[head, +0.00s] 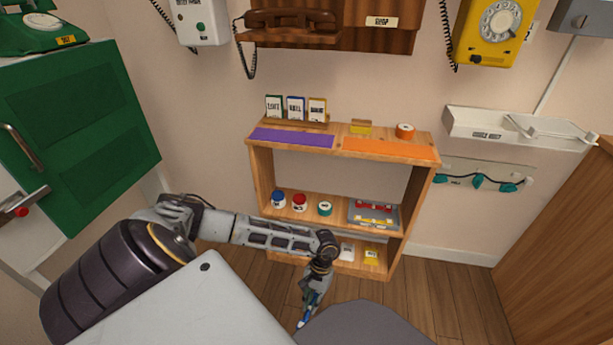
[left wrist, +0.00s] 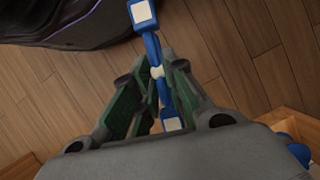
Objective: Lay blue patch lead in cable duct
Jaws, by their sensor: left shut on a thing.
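My left gripper (head: 316,285) hangs low in front of the shelf unit, pointing down. It is shut on the blue patch lead (head: 303,321). In the left wrist view the lead (left wrist: 152,46) runs between the green-padded fingers (left wrist: 157,82), with a pale band at the grip and a blue-and-white plug at each end. A white open trough on the right wall (head: 482,127), with a label on its front and a pale rod-like part at its right, looks like the cable duct. The gripper is well left of it and lower. My right gripper is not in view.
The wooden shelf unit (head: 262,180) holds cards, jars, a tape roll and a tray. A rail with a teal lead (head: 479,181) hangs below the trough. A green cabinet (head: 80,130) stands left and a wooden panel (head: 560,230) right. Floor before the trough is clear.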

